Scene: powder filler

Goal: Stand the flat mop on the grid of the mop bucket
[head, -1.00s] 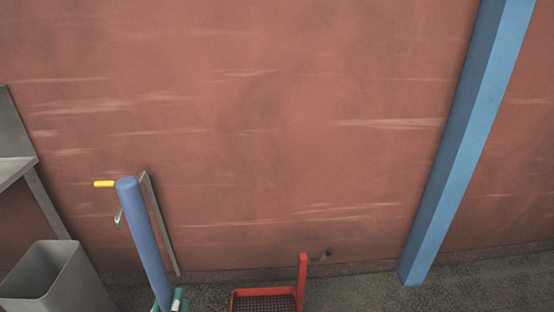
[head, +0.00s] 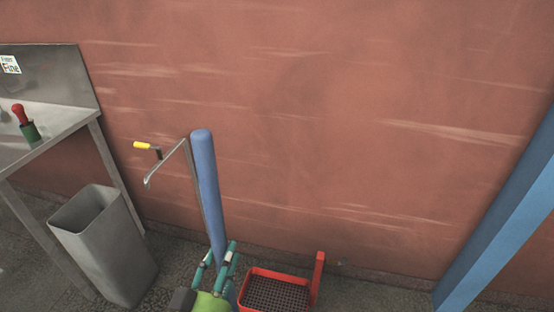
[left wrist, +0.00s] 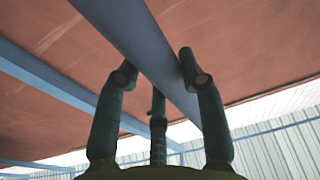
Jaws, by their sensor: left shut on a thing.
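The flat mop shows as a thick blue handle (head: 205,185), nearly upright with its top leaning slightly left in the head view. Its lower end and mop head are hidden or out of view. My left gripper (head: 225,258), with teal fingers, is shut on the handle near the bottom of the picture. In the left wrist view the handle (left wrist: 150,50) passes between the gripper's fingers (left wrist: 155,75). The red mop bucket (head: 313,285) with its dark grid (head: 275,293) stands on the floor just right of the gripper. My right gripper is not in view.
A grey bin (head: 105,250) stands left of the mop, beside a metal table (head: 50,138). A bent grey bar (head: 165,165) with a yellow grip (head: 141,145) rises behind the handle. A blue post (head: 500,220) stands at the right against the red wall.

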